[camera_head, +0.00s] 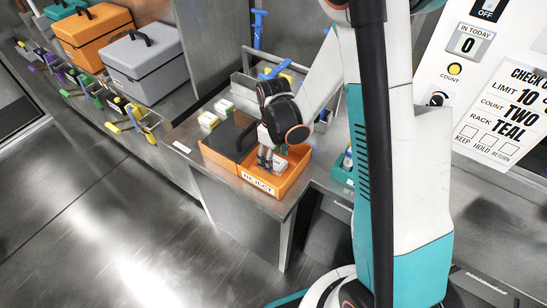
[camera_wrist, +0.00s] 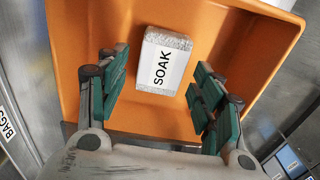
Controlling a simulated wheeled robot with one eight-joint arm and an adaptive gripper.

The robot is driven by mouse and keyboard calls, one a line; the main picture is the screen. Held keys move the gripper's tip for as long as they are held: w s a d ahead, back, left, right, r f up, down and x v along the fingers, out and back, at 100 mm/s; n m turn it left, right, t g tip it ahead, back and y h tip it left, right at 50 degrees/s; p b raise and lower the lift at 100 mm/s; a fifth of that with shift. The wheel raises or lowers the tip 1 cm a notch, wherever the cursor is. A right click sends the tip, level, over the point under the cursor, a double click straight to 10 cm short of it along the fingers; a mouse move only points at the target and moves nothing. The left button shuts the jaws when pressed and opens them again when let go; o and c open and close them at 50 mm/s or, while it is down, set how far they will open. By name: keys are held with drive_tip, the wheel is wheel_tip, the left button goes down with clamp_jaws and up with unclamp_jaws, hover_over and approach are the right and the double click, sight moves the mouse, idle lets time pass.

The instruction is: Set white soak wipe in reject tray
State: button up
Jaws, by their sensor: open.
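The white soak wipe (camera_wrist: 164,62) is a small pale block with a black-on-white SOAK label. In the wrist view it lies inside the orange reject tray (camera_wrist: 235,40), apparently on its floor. The tray also shows in the head view (camera_head: 288,184), with a REJECT label on its front, on a metal counter. My gripper (camera_wrist: 158,84) is open, with its green-padded fingers on either side of the wipe's near end and a visible gap on both sides. In the head view my gripper (camera_head: 266,160) points down into the tray, and my wrist hides part of it.
A grey metal caddy (camera_head: 246,84) with blue-handled tools stands behind. A grey case (camera_head: 141,66) and an orange case (camera_head: 92,35) stand at upper left. The floor in front is clear.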

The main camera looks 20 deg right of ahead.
wheel_tip(320, 180, up, 11)
drive_tip(key=p, duration=0.3)
wheel_tip(320, 180, up, 12)
drive_tip(key=m+t, duration=0.3)
hover_over(274, 161)
drive_tip(key=s, duration=0.6)
drive_tip(key=s+r+m+t, duration=0.4)
drive_tip(key=s+r, duration=0.2)
drive_tip(key=s, duration=0.3)
drive_tip(key=shift+s, duration=0.3)
drive_tip(key=shift+d, duration=0.1)
drive_tip(key=shift+c, duration=0.6)
